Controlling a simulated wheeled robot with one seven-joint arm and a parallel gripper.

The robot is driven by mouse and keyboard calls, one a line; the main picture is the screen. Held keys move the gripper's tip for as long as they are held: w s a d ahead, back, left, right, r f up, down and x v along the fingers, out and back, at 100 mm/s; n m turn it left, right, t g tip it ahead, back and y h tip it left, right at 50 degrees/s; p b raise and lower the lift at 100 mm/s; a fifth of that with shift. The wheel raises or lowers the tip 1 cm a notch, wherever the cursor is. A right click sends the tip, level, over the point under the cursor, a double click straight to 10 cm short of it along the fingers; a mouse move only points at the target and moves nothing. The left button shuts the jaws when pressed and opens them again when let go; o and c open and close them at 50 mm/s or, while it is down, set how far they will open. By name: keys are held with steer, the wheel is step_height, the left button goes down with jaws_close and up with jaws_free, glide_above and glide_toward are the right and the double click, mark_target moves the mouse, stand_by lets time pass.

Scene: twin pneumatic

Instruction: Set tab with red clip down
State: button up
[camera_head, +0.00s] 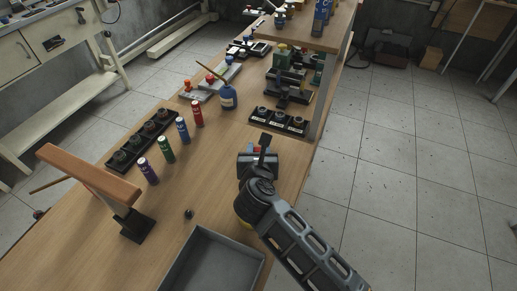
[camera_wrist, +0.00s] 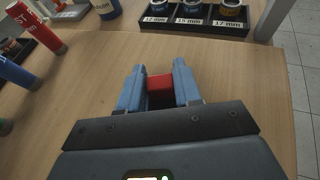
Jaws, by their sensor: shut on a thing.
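My gripper (camera_wrist: 158,90) is shut with its two blue fingers on either side of a red clip (camera_wrist: 160,84). In the wrist view the red clip shows as a small red block between the fingers. The tab that goes with it is hidden behind the fingers and the gripper body. In the head view my gripper (camera_head: 260,152) is over the right part of the wooden table, near its right edge. I cannot tell whether the held thing touches the table.
A black tray with several labelled sockets (camera_head: 279,120) stands just beyond the gripper. A blue bottle (camera_head: 228,97) and red, blue, green and purple cylinders (camera_head: 197,113) stand to the left. A grey bin (camera_head: 212,262) is at the near edge. Bare wood (camera_wrist: 92,68) surrounds the fingers.

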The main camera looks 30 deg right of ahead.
steer(key=o, duration=1)
steer(key=shift+r, duration=0.1)
steer(key=v, duration=1.2)
